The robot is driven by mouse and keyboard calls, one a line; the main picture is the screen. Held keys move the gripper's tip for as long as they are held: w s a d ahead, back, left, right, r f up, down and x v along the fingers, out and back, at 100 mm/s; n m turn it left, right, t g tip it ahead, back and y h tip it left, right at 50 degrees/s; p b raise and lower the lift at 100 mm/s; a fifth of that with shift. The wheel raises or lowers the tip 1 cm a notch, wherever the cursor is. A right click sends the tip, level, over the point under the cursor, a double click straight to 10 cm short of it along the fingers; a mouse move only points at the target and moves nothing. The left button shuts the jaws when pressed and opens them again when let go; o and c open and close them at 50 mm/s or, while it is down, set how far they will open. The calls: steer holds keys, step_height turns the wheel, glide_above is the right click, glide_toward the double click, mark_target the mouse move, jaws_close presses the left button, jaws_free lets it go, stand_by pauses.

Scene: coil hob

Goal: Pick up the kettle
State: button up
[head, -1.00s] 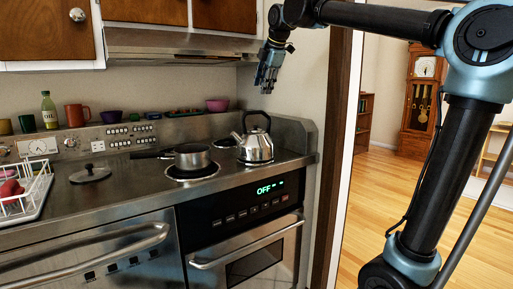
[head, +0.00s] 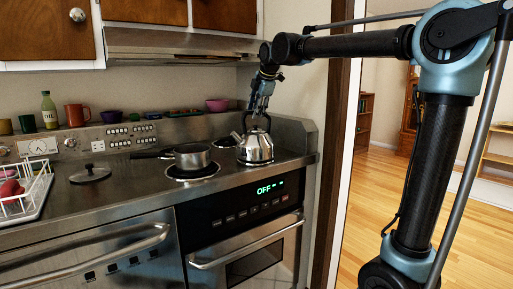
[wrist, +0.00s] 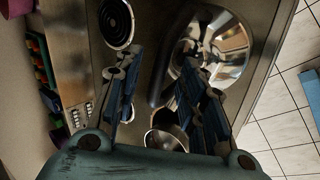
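My gripper (head: 259,110) points down right at the top of the handle. In the wrist view my gripper (wrist: 160,88) is open, its two fingers apart, with the dark handle showing between them. I cannot tell whether a finger touches the handle. The fingers hide part of the kettle.
A saucepan (head: 192,157) sits on the front coil, left of the kettle. A bare coil (wrist: 116,22) is beside the kettle. A pot lid (head: 91,174) and a white dish rack (head: 33,192) are further left. Cups and bowls line the back ledge. The range hood (head: 175,45) is above.

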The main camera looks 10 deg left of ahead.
steer(key=x, duration=0.2)
steer(key=shift+w+a+f, duration=0.15)
steer(key=shift+f, duration=0.1)
jaws_close()
steer(key=shift+r, duration=0.15)
